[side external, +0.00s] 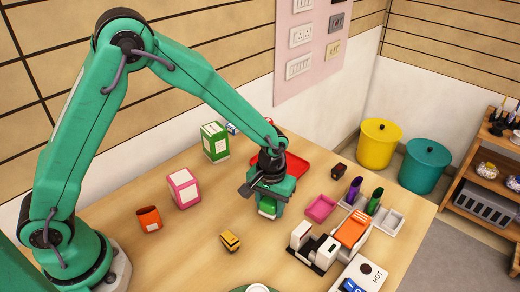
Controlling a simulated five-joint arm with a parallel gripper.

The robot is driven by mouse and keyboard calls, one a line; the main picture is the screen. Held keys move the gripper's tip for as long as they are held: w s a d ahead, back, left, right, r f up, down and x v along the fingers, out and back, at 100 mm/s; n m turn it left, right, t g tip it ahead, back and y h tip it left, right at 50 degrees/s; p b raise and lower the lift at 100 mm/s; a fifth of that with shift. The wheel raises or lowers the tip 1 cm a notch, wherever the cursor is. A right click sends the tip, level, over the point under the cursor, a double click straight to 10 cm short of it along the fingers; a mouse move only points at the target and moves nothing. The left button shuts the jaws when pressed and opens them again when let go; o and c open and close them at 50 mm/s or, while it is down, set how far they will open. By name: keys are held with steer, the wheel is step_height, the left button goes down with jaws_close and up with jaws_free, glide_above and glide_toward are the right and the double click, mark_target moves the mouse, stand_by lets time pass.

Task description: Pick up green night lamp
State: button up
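My gripper (268,199) points down over the middle of the wooden table. A small bright green thing with a white part (267,208) shows right at its fingertips, partly hidden by them; it may be the green night lamp. I cannot tell whether the fingers are closed on it or only around it, nor whether it touches the table. Another green thing, an upright cylinder with a slanted top (375,200), stands at the right beside a similar purple one (354,190).
A red tray (296,166) lies behind my gripper. A pink box (184,188), green box (215,142) and orange cup (149,219) stand left. A yellow-black toy (230,241) lies in front. A pink dish (321,208) and an orange-and-white device (352,230) are right.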

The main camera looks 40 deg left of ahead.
mark_target(271, 201)
steer(key=shift+c, duration=0.6)
steer(key=shift+r, duration=0.1)
steer(key=shift+r, duration=0.55)
steer(key=r, duration=0.3)
steer(key=shift+s+d+r, duration=0.1)
steer(key=shift+s+d, duration=0.1)
steer(key=s+d+r, duration=0.6)
steer(key=s+d, duration=0.1)
steer(key=s, duration=0.1)
steer(key=shift+s+r, duration=0.25)
steer(key=shift+s, duration=0.15)
steer(key=shift+w+a, duration=0.1)
